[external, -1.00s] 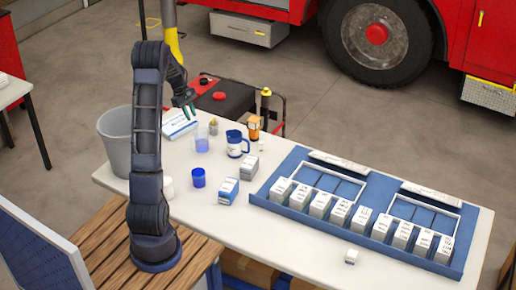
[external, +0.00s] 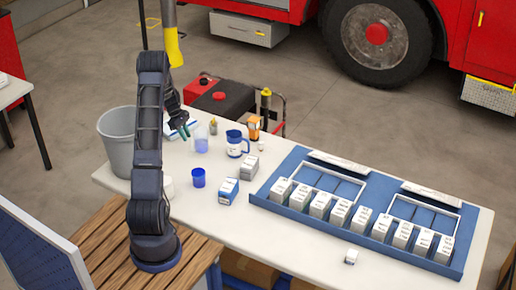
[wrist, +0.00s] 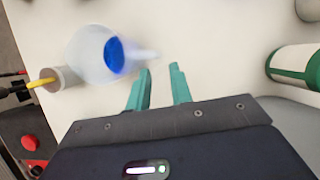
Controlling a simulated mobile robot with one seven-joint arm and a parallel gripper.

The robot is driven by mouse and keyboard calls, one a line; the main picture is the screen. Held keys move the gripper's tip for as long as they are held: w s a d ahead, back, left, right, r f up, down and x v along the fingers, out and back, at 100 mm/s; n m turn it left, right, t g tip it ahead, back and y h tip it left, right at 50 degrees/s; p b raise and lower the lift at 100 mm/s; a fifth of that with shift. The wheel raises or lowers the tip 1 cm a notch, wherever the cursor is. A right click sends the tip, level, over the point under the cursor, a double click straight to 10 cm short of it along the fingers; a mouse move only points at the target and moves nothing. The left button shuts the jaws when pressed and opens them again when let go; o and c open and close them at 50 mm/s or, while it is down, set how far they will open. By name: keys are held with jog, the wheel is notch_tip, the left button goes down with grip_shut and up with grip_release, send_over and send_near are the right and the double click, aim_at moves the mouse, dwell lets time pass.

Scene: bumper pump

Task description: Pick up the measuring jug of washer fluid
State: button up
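The measuring jug (external: 202,141) is a clear vessel with blue fluid low inside. It stands upright on the white table in the external view. In the wrist view the jug (wrist: 88,50) shows from above, blurred, with its blue fluid to one side and a pale spout or handle toward the fingers. My gripper (external: 184,131) is just left of the jug and apart from it. In the wrist view my gripper (wrist: 161,72) has two green fingers with an empty gap between them, pointing beside the jug.
A small grey pot (external: 213,127) stands behind the jug. A blue-and-white mug (external: 234,145) is to its right and a blue cup (external: 198,178) in front. A green-and-white cylinder (wrist: 296,66) is at the right in the wrist view.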

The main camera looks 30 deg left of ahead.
aim_at(199, 142)
jog(key=shift+x, duration=3.05)
grip_shut()
